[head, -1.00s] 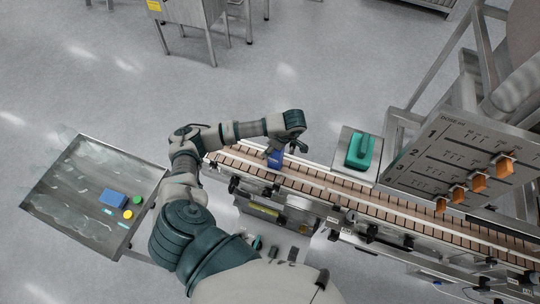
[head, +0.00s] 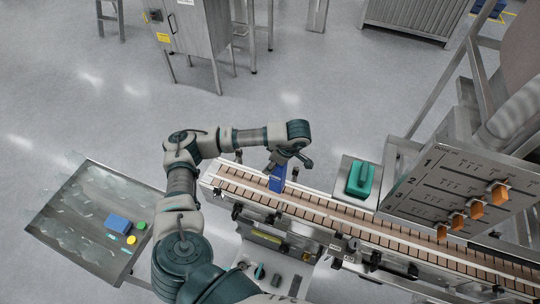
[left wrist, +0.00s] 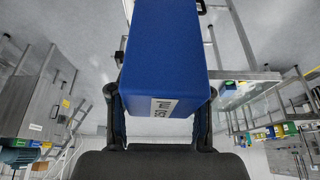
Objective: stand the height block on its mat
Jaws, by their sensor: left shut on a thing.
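The height block is a blue block (head: 277,179) with a white label, partly readable as "ml" in the left wrist view (left wrist: 165,55). My left gripper (head: 289,160) is shut on it. In the left wrist view the dark fingers flank the block's lower part. In the head view the block hangs below the gripper over the left part of the conveyor, roughly upright. I cannot tell whether it touches the belt. I cannot make out its mat for certain. My right gripper is not in view.
The conveyor (head: 330,208) with side rails runs to the lower right. A teal object (head: 360,179) sits on a small plate beside it. A panel with orange knobs (head: 478,210) stands at right. A steel table (head: 75,220) at left holds another blue block (head: 118,223).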

